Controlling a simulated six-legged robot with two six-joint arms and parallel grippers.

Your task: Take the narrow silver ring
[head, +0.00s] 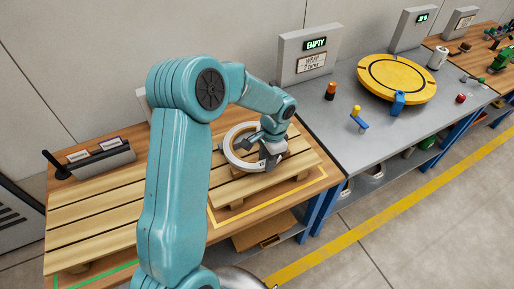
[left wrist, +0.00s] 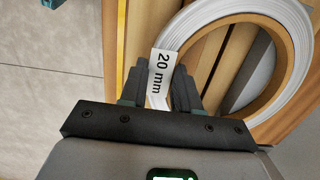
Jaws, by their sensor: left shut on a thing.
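In the left wrist view the ring (left wrist: 292,28) has a tan inner edge and a white tag reading "20 mm" (left wrist: 161,72). My left gripper (head: 270,153) is at the ring's near right side. The fingers and tag hide part of the band. I cannot tell whether the ring touches the slats. My right gripper is not in view.
A rack with labelled cards (head: 100,157) stands at the back left. Right of the pallet, a grey bench holds a yellow turntable (head: 397,76), a blue-and-yellow tool (head: 358,119) and an orange-and-black item (head: 331,91). A sign reading "EMPTY" (head: 312,52) stands behind.

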